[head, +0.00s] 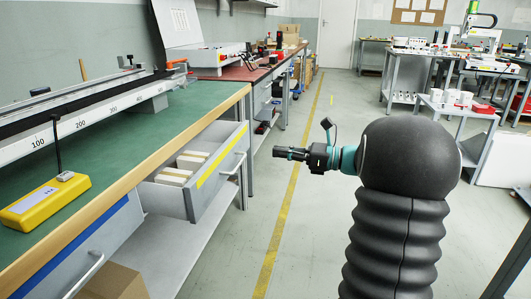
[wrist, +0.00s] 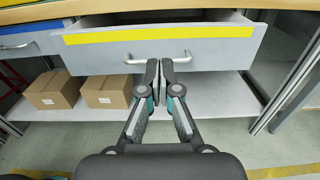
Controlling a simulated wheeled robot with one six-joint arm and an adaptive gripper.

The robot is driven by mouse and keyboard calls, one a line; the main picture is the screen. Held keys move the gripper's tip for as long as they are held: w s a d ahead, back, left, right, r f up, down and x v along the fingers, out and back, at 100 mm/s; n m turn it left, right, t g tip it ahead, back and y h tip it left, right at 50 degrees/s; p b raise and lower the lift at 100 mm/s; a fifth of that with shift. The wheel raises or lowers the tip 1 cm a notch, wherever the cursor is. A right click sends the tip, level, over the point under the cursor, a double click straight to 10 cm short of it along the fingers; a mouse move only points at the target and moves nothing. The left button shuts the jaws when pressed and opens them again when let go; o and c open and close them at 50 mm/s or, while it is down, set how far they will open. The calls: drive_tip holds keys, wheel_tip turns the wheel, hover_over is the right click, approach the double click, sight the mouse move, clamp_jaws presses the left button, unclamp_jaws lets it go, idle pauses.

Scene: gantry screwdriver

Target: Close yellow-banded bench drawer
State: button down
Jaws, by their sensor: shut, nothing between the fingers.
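The yellow-banded drawer (head: 213,172) sticks out of the green-topped bench in the head view, with small pale boxes (head: 187,165) inside. Its grey front with the yellow band (wrist: 205,33) spans the upper part of the wrist view. A silver bar handle (wrist: 135,61) crosses the front below the band. My gripper (wrist: 159,62) is shut and empty, its fingertips pointing at the drawer front and overlapping the handle in the picture. I cannot tell whether they touch it. In the head view my gripper (head: 276,152) is right of the drawer, apart from it.
A blue-banded drawer (head: 90,250) sits nearer in the same bench (head: 150,135). Cardboard boxes (wrist: 57,90) stand on the lower shelf (wrist: 215,100). A yellow device (head: 45,200) lies on the bench top. The floor right of the yellow line (head: 280,225) is clear around my arm.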

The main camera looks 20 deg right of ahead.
sight(228, 146)
drive_tip(key=b+x, duration=0.1)
drive_tip(key=x, duration=1.1)
drive_tip(key=shift+w+a, duration=0.15)
drive_tip(key=shift+a, duration=0.15)
